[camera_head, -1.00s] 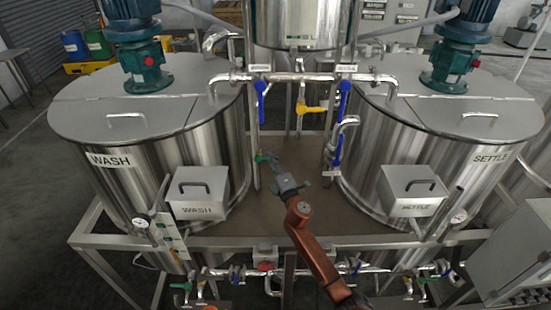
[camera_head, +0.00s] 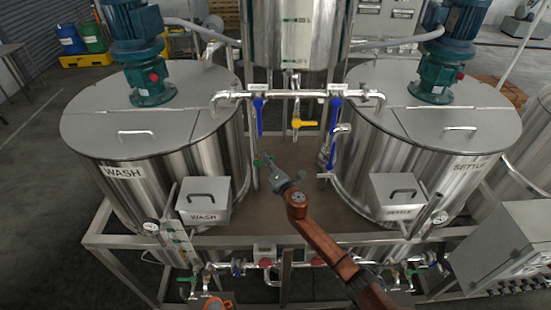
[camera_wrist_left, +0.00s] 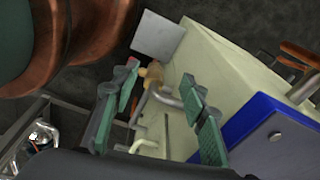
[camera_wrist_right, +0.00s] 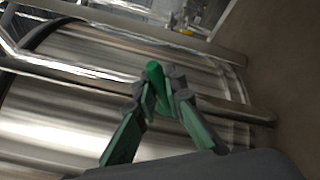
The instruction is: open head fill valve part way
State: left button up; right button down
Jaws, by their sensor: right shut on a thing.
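A green valve handle (camera_head: 262,160) sits on a thin vertical pipe between the two tanks, beside the wash tank. I take it for the head fill valve; no label on it is readable. My right gripper (camera_head: 269,167) reaches it from the lower right. In the right wrist view the green handle (camera_wrist_right: 155,74) stands between the fingertips of my right gripper (camera_wrist_right: 159,90), which are shut on it. The fingers hide part of the handle. My left gripper (camera_wrist_left: 160,108) shows only in its own wrist view, with fingers wide apart and nothing clearly held.
The wash tank (camera_head: 160,155) stands left and the settle tank (camera_head: 440,145) right. Blue handles (camera_head: 258,116) and a yellow handle (camera_head: 303,124) hang from the pipe above. A frame rail (camera_head: 300,239) runs in front. A blue-edged pale box (camera_wrist_left: 225,75) is near my left gripper.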

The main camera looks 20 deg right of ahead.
jog(key=c, duration=2)
grip_release()
jog(key=shift+o, duration=0.2)
jog(key=shift+s, duration=0.1)
jog(key=s+d, duration=0.1)
jog(key=s, duration=1)
jog(key=shift+s+d+r, duration=0.2)
jog(key=shift+s+d, duration=0.05)
jog(key=shift+s, duration=0.1)
